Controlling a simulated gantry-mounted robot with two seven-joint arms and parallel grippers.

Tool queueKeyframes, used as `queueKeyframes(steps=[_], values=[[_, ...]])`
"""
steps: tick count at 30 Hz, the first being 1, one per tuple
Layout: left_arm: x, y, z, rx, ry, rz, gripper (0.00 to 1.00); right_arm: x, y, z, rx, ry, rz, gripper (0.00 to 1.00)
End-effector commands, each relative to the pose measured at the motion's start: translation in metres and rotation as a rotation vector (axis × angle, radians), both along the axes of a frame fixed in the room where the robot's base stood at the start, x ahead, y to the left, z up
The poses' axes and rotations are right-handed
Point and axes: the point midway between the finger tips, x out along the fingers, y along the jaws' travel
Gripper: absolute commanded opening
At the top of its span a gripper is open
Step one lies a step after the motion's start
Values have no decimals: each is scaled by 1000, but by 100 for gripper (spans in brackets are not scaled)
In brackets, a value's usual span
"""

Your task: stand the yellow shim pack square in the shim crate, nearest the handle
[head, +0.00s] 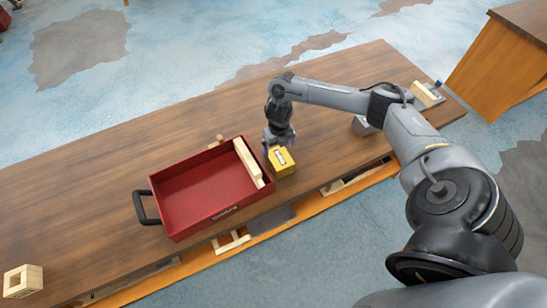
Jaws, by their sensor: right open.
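The yellow shim pack (285,170) is a small block with a pale label on top. It is just right of the red shim crate (205,228), close to the crate's right wall. The crate lies on the bench with its black handle (140,208) at its left end. My right gripper (278,148) is open, pointing down at the yellow pack's far side. I cannot tell whether its fingers touch the pack or whether the pack rests on the bench. My left gripper is not in view.
A pale wooden block (248,162) stands along the crate's right end; the rest of the crate floor is bare. A small wooden frame (22,281) sits at the bench's left end. Wooden pieces (427,94) lie at the right end.

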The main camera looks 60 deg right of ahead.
Motion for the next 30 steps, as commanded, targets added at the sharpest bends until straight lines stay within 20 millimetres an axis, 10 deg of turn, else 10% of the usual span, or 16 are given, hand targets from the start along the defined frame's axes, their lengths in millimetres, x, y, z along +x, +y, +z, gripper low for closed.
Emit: queueKeyframes(steps=[30], values=[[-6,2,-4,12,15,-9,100,-7,2,-91,0,-1,0,100]])
